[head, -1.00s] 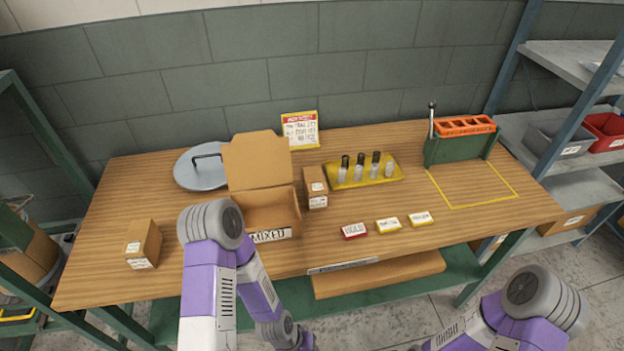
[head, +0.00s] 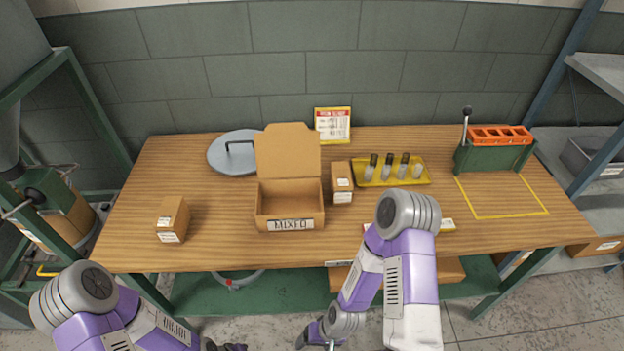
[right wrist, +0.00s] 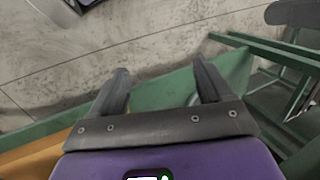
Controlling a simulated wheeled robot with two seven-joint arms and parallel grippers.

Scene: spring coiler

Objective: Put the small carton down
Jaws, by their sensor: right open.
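Two small brown cartons stand on the wooden table in the head view. One carton (head: 172,221) is alone near the front left; the other carton (head: 341,183) stands just right of the open box marked MIXED (head: 290,226). I cannot tell which one the task means. My right gripper (right wrist: 158,85) is open and empty in the right wrist view, with floor and a green frame beyond its fingers. In the head view it is low, in front of the table. Of my left gripper, only a dark part shows at the bottom edge.
A yellow tray with several vials (head: 392,172), a grey round lid (head: 232,154) and a green stand with an orange rack (head: 497,148) are at the back. A yellow outline (head: 500,216) on the right is empty. The table's front left is mostly clear.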

